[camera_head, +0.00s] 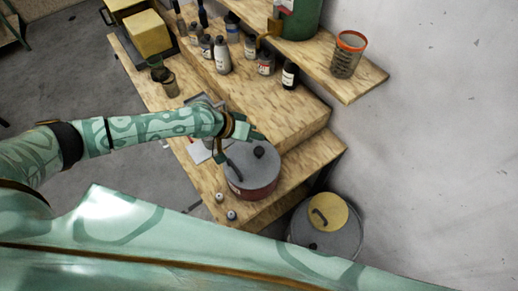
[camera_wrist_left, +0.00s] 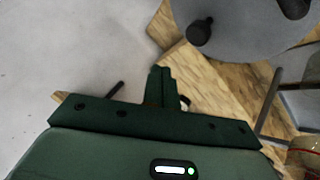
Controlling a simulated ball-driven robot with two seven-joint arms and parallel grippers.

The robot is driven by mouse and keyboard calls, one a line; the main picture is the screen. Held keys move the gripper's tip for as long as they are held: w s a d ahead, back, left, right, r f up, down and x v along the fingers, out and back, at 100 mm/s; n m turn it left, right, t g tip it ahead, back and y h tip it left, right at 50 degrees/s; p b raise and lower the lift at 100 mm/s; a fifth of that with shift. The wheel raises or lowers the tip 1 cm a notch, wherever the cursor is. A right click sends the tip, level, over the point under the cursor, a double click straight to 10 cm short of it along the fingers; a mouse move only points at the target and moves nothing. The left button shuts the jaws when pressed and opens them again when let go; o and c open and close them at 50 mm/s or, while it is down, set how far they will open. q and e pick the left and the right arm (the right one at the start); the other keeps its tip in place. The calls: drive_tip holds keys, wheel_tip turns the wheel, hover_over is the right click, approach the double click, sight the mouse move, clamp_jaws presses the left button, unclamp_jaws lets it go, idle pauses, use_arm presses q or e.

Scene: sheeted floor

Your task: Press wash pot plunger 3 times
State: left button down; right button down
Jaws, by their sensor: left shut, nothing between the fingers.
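The wash pot (camera_head: 252,183) is a round vessel with a grey lid and a reddish-brown side, standing near the bench's front corner. A dark round knob (camera_head: 259,152), which looks like the plunger, stands up from its lid. A dark curved handle (camera_head: 233,169) is also on the lid. My left gripper (camera_head: 260,138) is just beyond the knob and looks apart from it. In the left wrist view its fingers (camera_wrist_left: 163,82) are shut and empty, with the grey lid (camera_wrist_left: 250,28) and dark fittings (camera_wrist_left: 200,32) above right. My right gripper is out of view.
Bottles (camera_head: 222,56) stand on the raised shelf behind. A red-rimmed jar (camera_head: 347,54) and a green container (camera_head: 300,18) stand on the upper shelf. Two small round items (camera_head: 231,215) lie at the bench's front corner. A grey bin (camera_head: 335,235) stands on the floor at right.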

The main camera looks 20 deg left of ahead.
sight(255, 150)
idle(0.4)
use_arm(q)
drive_tip(key=shift+w+a+b, duration=0.2)
drive_tip(key=shift+w+b, duration=0.15)
drive_tip(key=shift+b, duration=0.05)
drive_tip(key=r+m+b, duration=0.1)
drive_tip(key=m, duration=0.5)
drive_tip(key=r+m+b, duration=0.1)
drive_tip(key=m, duration=0.5)
drive_tip(key=r+m+b, duration=0.2)
drive_tip(key=m, duration=0.5)
drive_tip(key=shift+s+d+g+h, duration=0.1)
drive_tip(key=shift+s+g+h, duration=0.1)
drive_tip(key=shift+g+h, duration=0.15)
drive_tip(key=shift+f, duration=0.2)
wheel_tip(255, 150, down, 9)
drive_tip(key=b, duration=0.7)
drive_tip(key=shift+r, duration=0.2)
